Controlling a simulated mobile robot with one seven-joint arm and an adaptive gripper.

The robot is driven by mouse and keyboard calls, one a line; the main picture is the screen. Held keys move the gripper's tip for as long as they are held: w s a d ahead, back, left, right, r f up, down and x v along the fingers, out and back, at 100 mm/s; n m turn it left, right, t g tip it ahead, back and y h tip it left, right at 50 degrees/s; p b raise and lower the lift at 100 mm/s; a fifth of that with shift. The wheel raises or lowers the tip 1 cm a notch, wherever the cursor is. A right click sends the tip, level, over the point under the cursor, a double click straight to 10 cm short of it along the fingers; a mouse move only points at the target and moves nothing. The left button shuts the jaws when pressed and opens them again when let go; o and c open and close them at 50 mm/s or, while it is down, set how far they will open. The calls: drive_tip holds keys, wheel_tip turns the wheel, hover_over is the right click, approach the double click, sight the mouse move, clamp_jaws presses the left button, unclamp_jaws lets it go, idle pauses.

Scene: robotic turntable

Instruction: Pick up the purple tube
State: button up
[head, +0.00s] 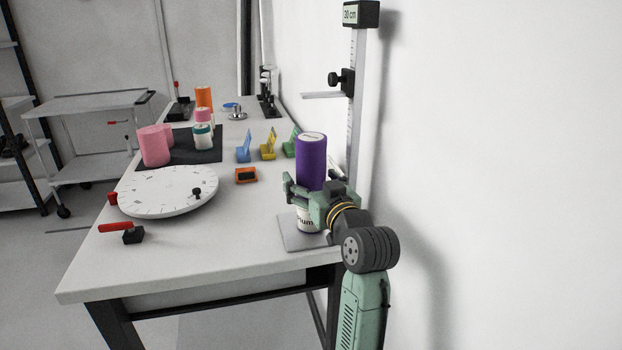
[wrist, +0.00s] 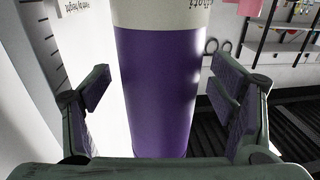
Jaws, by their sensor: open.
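The purple tube (head: 311,158) stands upright on a grey base plate (head: 291,236) of the height gauge, at the table's near right corner. It has a white lower band with dark lettering and a pale top. My gripper (head: 308,197) is at the tube's lower half, with fingers to either side of it. In the wrist view the purple tube (wrist: 158,95) fills the middle between the two pads of my gripper (wrist: 162,88). The gripper is open, with a visible gap between each pad and the tube. My gripper hides part of the tube in the head view.
The height gauge's post (head: 355,110) rises close behind the tube, near the wall. A white round turntable (head: 168,192) is to the left. An orange block (head: 246,175), blue, yellow and green holders, and pink cylinders (head: 153,146) on a black mat stand farther back.

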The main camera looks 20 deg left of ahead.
drive_tip(key=shift+w+a, duration=0.3)
drive_tip(key=shift+c, duration=0.3)
drive_tip(key=c, duration=1.5)
